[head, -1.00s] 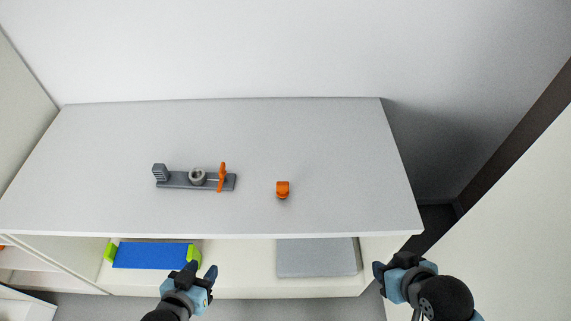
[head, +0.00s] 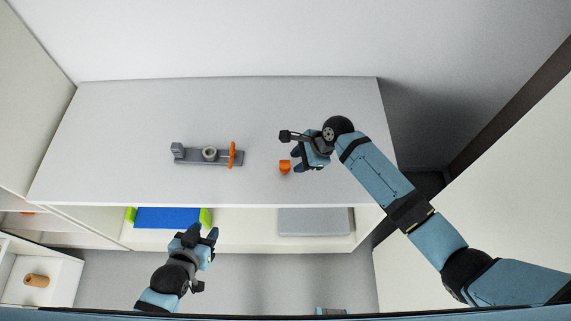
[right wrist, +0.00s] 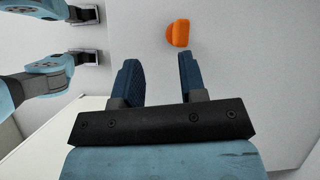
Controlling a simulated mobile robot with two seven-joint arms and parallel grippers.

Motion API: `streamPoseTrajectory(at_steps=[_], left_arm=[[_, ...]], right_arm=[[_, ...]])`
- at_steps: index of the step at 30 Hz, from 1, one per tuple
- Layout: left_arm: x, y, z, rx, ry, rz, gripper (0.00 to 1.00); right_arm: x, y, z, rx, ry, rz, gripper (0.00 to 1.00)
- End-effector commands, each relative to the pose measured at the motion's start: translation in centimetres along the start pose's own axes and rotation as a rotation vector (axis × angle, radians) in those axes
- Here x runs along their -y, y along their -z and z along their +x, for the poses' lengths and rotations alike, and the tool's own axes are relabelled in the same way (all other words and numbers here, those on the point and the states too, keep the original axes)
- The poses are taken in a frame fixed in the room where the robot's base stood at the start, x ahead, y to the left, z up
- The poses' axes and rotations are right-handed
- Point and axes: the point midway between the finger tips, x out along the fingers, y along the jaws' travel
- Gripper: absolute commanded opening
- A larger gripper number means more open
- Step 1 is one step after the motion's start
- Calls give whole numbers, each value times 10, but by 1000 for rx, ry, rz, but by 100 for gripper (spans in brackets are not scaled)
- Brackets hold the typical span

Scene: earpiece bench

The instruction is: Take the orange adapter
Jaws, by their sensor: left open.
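The orange adapter (head: 285,167) is a small orange piece on the light grey top of the bench, right of the grey fixture. It also shows in the right wrist view (right wrist: 179,33), just beyond the right-hand fingertip and off the line between the fingers. My right gripper (head: 297,160) is low over the bench, close beside the adapter on its right. In the right wrist view its fingers (right wrist: 158,58) are apart with nothing between them. My left gripper (head: 204,231) is open and empty in front of the bench's front edge.
A grey fixture (head: 187,157) carries a grey ring (head: 209,153) and an upright orange part (head: 232,155). On the shelf below are a blue piece with green ends (head: 168,217) and a grey slab (head: 314,221). A brown cylinder (head: 36,280) lies at lower left.

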Motion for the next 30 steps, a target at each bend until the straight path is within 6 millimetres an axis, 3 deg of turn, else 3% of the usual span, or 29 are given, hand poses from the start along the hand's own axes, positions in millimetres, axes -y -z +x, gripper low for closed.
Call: streamPoseTrajectory(at_steps=[2,6,14,21,30], left_arm=[[0,0,0,0,0,0,43],[0,0,0,0,0,0,43],[0,0,0,-2,-2,6,43],[0,-1,0,-6,-5,18,43],[-1,-32,23,-10,-21,38,43]], right_arm=[[17,5,2,-1,-10,109,38],[28,8,5,2,-18,212,38],[28,8,13,3,-19,224,38],[28,9,34,2,-19,223,38],[26,11,68,3,-17,219,38]])
